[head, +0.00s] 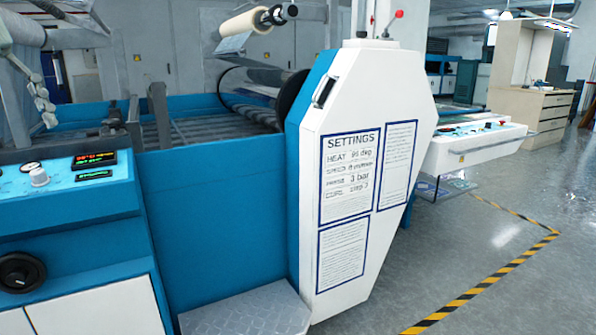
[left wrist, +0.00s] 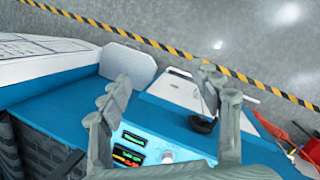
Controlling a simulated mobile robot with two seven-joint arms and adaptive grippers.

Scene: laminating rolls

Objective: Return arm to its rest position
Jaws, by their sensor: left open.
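My left gripper (left wrist: 168,84) is open in the left wrist view, its two grey fingers spread wide with nothing between the tips. Below it are the laminator's blue control panel with lit displays (left wrist: 130,147) and a black handwheel (left wrist: 203,124). In the head view part of my left gripper (head: 40,105) shows at the upper left edge, in front of the laminator (head: 215,190) and above its control panel (head: 65,178). The rest of that arm is cut off by the frame. My right gripper is in neither view.
A white settings board (head: 350,170) stands at the machine's right end. A pale roll (head: 245,22) sits above the machine. A metal step (head: 245,312) lies in front. A yellow-black floor stripe (head: 490,280) crosses open grey floor at the right.

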